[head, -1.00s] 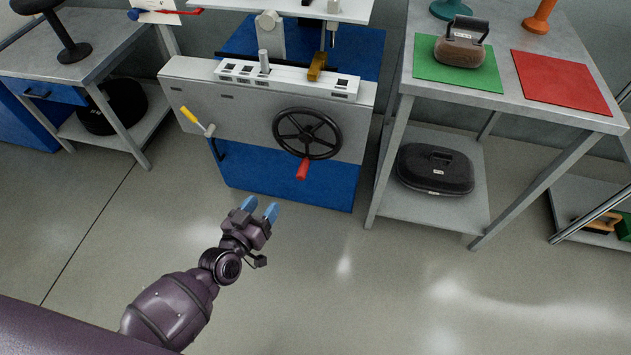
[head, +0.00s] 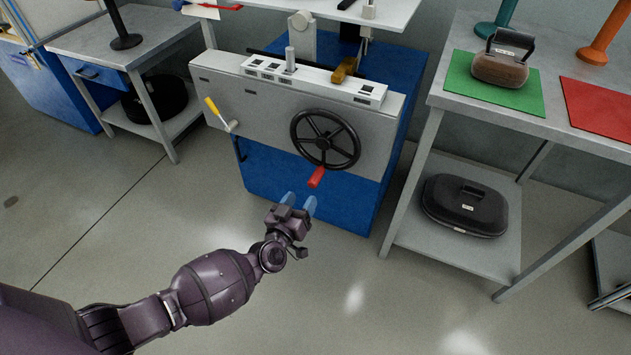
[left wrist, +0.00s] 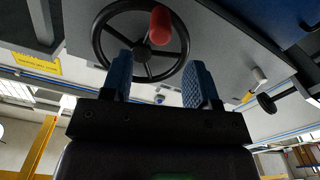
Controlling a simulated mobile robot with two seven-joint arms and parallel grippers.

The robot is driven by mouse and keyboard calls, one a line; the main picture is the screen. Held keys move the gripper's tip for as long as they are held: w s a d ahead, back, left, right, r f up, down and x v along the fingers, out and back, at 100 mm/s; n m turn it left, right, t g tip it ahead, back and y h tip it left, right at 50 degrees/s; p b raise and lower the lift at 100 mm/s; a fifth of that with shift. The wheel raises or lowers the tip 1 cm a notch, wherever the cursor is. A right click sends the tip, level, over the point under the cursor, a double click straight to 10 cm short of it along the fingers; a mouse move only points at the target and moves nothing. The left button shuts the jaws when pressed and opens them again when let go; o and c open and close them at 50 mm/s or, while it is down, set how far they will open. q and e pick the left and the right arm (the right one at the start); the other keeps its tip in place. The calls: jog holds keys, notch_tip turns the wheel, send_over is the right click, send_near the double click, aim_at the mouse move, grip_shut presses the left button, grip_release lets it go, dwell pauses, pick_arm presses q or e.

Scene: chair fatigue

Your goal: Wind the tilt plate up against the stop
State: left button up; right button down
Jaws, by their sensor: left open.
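The black handwheel (head: 325,139) with a red knob (head: 316,177) is on the front of the grey and blue machine (head: 300,115). The knob hangs at the wheel's lower edge in the head view. A yellow-handled crank (head: 213,107) is on the machine front to the left. My left gripper (head: 298,201) is open, empty and just below the knob, apart from it. In the left wrist view the wheel (left wrist: 143,75) and knob (left wrist: 160,25) show beyond the two blue fingers (left wrist: 160,80). A white plate (head: 350,10) at the top is partly cut off. My right gripper is not seen.
A table (head: 470,105) at right holds a green mat (head: 520,98), a red mat (head: 590,110) and a brown handled block (head: 500,68). A black case (head: 465,205) is on its lower shelf. Another table (head: 85,45) stands at left. The floor before the machine is clear.

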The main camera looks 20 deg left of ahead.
aim_at(311, 186)
pick_arm(q)
jog(key=w, duration=0.2)
jog(key=w+b, duration=0.1)
jog(key=w, duration=0.1)
jog(key=w+b, duration=0.1)
jog(key=w, duration=0.2)
jog(key=shift+d+f, duration=0.15)
jog(key=shift+f, duration=0.1)
jog(key=shift+w+r, duration=0.2)
jog(key=shift+w, duration=0.3)
jog(key=shift+c, duration=0.4)
grip_shut()
